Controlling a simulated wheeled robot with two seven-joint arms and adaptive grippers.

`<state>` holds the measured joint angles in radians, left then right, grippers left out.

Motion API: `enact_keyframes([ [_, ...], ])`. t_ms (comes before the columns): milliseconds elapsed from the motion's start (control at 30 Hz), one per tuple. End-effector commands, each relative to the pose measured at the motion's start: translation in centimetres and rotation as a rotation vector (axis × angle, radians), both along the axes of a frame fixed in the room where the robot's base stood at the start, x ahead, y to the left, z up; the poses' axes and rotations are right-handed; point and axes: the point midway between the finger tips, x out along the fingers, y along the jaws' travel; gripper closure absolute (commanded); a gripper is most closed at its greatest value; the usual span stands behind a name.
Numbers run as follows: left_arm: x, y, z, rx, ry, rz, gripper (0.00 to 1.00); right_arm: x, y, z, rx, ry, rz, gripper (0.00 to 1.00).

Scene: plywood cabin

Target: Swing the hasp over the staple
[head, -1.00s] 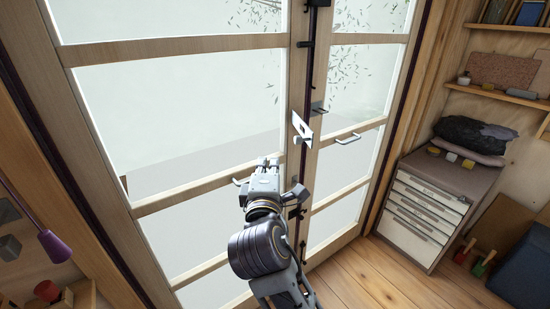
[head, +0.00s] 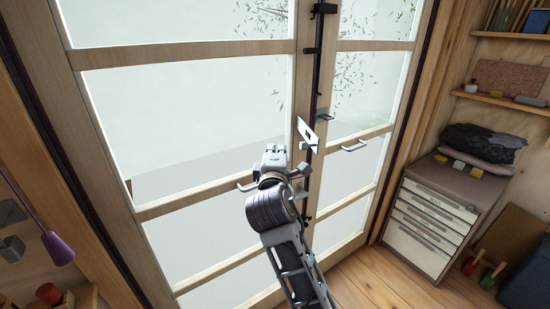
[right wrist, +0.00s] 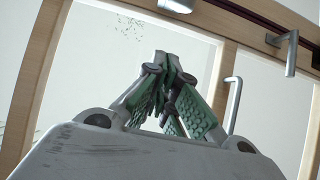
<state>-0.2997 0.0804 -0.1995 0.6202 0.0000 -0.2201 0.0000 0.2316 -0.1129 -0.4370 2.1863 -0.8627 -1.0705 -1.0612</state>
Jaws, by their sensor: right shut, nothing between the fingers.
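The hasp (head: 307,133) is a pale slotted plate at the seam between the two glazed doors, standing out from the frame at an angle. A small dark fitting (head: 324,116), probably the staple, sits just above and right of it on the right door; the hasp is not over it. My right gripper (head: 272,149) is shut and empty, left of and slightly below the hasp, apart from it in the picture. In the right wrist view its green-padded fingers (right wrist: 172,82) meet with nothing between them. An L-shaped metal piece (right wrist: 290,54), perhaps the hasp, shows at upper right. My left gripper is out of view.
Pull handles are on the left door (head: 247,186) and the right door (head: 354,146). A dark bolt rod (head: 317,60) runs up the seam. A drawer cabinet (head: 430,215) stands at right; the floor before the doors is clear.

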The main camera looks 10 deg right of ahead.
Motion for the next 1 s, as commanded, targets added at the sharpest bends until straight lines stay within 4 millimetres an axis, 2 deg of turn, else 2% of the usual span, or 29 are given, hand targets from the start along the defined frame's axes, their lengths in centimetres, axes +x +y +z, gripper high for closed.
enact_keyframes([
  [200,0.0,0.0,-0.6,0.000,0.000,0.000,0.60,-0.2,-2.2,-0.1,-0.002,-0.002,-0.002,1.00],
  [400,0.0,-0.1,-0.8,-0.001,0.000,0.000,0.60,-0.2,-3.4,-0.1,-0.001,-0.001,0.000,1.00],
  [1000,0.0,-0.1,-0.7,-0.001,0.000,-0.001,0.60,-0.2,-3.8,0.0,-0.002,0.000,-0.003,1.00],
])
